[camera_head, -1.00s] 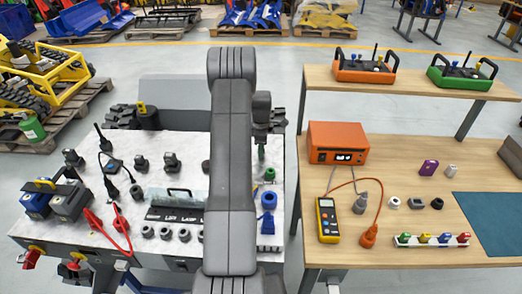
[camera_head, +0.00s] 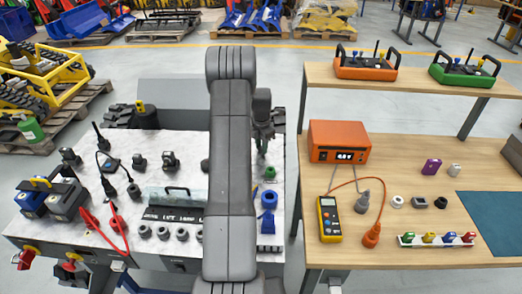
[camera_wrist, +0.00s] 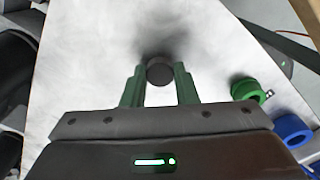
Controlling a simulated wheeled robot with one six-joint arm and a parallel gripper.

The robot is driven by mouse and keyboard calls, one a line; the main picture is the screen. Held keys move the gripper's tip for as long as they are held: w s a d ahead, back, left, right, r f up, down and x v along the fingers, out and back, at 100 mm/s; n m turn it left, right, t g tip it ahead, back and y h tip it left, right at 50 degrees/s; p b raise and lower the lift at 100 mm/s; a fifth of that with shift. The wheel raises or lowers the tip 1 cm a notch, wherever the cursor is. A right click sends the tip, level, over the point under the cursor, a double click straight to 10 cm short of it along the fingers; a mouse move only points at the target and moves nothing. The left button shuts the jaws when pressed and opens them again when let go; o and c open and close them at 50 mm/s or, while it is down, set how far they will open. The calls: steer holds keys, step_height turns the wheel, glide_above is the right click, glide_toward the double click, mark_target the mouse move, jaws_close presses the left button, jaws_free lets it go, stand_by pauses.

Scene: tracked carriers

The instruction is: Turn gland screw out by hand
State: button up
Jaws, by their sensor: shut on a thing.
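My gripper (camera_wrist: 160,77) has green fingers that stand on both sides of a dark round piece, taken to be the gland screw (camera_wrist: 160,75), in the wrist view. The fingers are shut on it. Its face is a plain dark disc, and any thread below is hidden. In the head view, my gripper (camera_head: 262,148) is over the right side of the pale carrier top (camera_head: 130,225), partly behind my arm. The screw cannot be made out there.
A green ring (camera_wrist: 246,90) and a blue ring (camera_wrist: 292,130) stand right of my gripper. A wooden bench (camera_head: 400,165) on the right holds an orange box (camera_head: 337,142) and a yellow meter (camera_head: 329,219). A clear cover with a handle (camera_head: 178,197) lies left of my arm.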

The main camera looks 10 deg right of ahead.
steer(key=shift+n, duration=0.8)
steer(key=n+b, duration=0.1)
steer(key=n, duration=0.3)
steer(key=shift+n, duration=0.3)
steer(key=o, duration=0.8)
